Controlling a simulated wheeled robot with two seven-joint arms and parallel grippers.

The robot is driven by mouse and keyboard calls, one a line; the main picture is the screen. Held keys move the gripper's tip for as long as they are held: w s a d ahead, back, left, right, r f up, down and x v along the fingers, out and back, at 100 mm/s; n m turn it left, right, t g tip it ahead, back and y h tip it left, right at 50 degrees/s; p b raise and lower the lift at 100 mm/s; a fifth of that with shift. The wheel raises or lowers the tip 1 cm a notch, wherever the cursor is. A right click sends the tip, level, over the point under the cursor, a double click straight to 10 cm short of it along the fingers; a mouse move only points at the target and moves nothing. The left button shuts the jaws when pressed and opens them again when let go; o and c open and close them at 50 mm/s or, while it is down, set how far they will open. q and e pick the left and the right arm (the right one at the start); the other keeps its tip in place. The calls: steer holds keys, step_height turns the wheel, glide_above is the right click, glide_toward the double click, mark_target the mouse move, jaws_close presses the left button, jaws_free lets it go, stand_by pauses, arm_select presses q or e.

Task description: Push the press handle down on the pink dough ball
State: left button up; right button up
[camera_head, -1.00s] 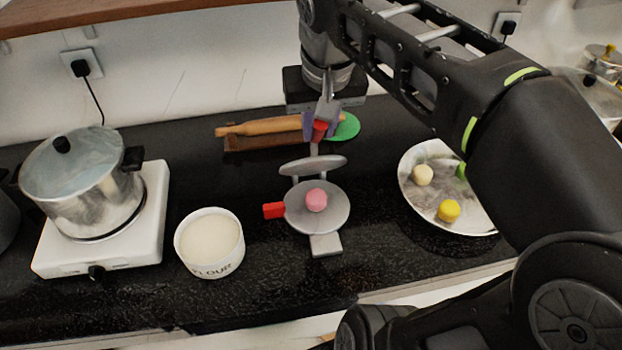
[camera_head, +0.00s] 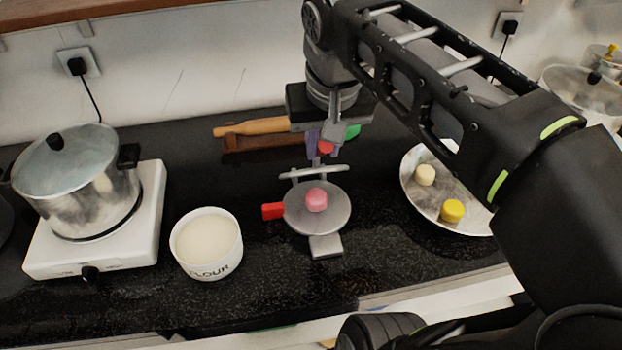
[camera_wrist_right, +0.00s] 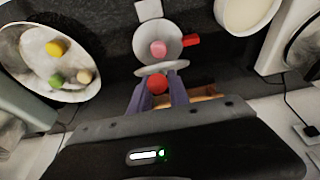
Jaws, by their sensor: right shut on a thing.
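The grey metal press (camera_head: 332,221) stands on the black counter with its lower plate flat and a red side handle (camera_head: 272,211) to the left. The pink dough ball (camera_head: 316,200) sits on the lower plate; it also shows in the right wrist view (camera_wrist_right: 158,48). The upper plate (camera_head: 314,172) is raised behind the ball, tilted nearly edge-on. My right gripper (camera_head: 322,143) is shut on the red knob (camera_wrist_right: 157,84) of the press handle, behind and above the upper plate. My left gripper is not in view.
A white flour bowl (camera_head: 207,244) stands left of the press, and a pot (camera_head: 77,183) sits on a white stove farther left. A metal plate (camera_head: 428,205) with coloured balls is at right.

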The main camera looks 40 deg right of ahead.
steer(key=shift+s+a+f+b, duration=0.3)
steer(key=shift+s+f+b, duration=0.15)
steer(key=shift+s, duration=0.1)
steer(key=shift+s+a+f+b, duration=0.3)
steer(key=shift+s+f+b, duration=0.15)
steer(key=shift+s, duration=0.1)
steer(key=shift+f, duration=0.1)
steer(key=shift+s+a+f+b, duration=0.25)
steer(key=shift+s+b, duration=0.1)
steer(key=shift+b, duration=0.1)
steer(key=o, duration=1)
steer(key=shift+o, duration=0.2)
steer(key=shift+r, duration=0.1)
